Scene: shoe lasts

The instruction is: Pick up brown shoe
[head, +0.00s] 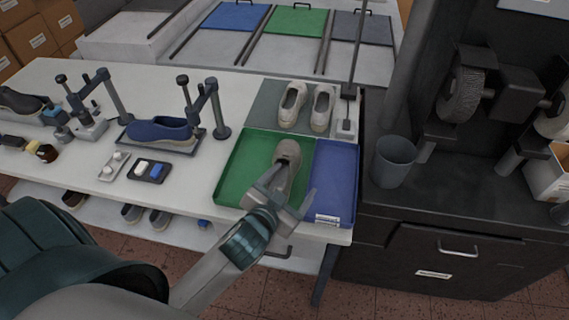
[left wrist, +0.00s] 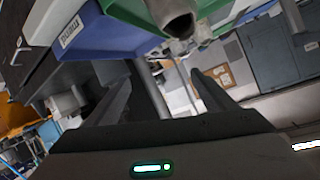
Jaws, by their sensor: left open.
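The brown shoe (head: 288,153), a greyish-brown one, lies in the green tray (head: 233,185) with its opening toward the back. My left gripper (head: 290,190) is over the near end of the tray with its fingers spread, and it hides part of the shoe. In the left wrist view the shoe (left wrist: 176,18) shows at the top, beyond the open fingers (left wrist: 158,85), with nothing between them. I cannot tell whether a finger touches the shoe. My right gripper is not in view.
A blue tray (head: 335,180) adjoins the green one on the right. A pair of pale shoes (head: 306,105) stands on a grey mat behind. A blue shoe (head: 160,131) sits by a clamp stand (head: 207,105). A grey cup (head: 393,162) stands on the dark bench at right.

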